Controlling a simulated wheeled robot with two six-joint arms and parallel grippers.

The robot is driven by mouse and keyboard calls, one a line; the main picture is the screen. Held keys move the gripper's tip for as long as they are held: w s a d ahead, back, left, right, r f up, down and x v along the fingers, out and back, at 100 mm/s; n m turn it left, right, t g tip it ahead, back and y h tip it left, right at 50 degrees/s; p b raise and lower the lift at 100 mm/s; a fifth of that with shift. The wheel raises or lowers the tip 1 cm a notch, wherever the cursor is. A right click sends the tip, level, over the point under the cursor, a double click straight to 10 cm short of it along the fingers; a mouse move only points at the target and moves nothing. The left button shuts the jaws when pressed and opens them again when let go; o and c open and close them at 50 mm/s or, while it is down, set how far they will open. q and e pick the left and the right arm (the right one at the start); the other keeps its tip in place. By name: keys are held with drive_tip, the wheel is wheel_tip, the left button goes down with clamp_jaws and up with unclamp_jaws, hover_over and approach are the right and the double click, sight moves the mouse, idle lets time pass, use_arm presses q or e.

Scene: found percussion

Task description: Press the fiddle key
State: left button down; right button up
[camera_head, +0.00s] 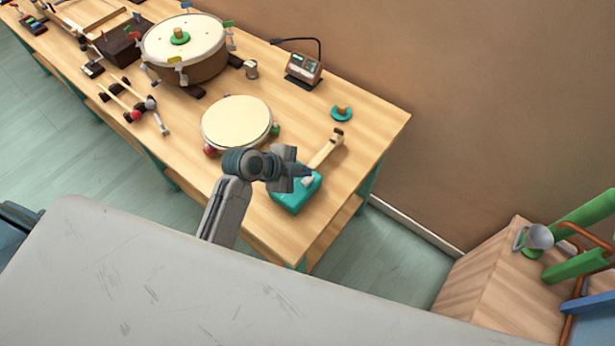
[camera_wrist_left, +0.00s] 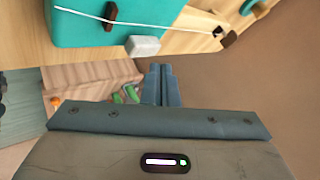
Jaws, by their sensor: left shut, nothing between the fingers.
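The fiddle has a teal box body (camera_head: 290,200) and a pale wooden neck (camera_head: 326,150), and it lies at the near right end of the workbench. In the left wrist view its teal body (camera_wrist_left: 85,32) carries a white string and a dark brown bridge (camera_wrist_left: 110,16). A white block key (camera_wrist_left: 143,46) sits at the body's edge by the neck; it also shows in the head view (camera_head: 308,182). My left gripper (camera_head: 305,171) is over the fiddle near the key, its fingers (camera_wrist_left: 160,85) shut and empty. Contact with the key cannot be told. My right gripper is out of view.
A cream drum (camera_head: 236,120) stands left of my left gripper. A bigger drum (camera_head: 185,40), mallets (camera_head: 128,100), a small device (camera_head: 304,68) and a teal disc (camera_head: 341,114) are farther along the workbench (camera_head: 375,118). A wooden box (camera_head: 500,275) stands at right.

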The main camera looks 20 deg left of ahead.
sight(303, 180)
use_arm(q)
drive_tip(key=shift+f, duration=0.15)
drive_tip(key=shift+f, duration=0.3)
drive_tip(key=shift+f+b, duration=0.55)
idle(0.8)
drive_tip(key=shift+r+p, duration=0.95)
drive_tip(key=shift+r, duration=0.05)
wheel_tip(303, 180, up, 5)
drive_tip(key=p, duration=0.4)
idle(3.0)
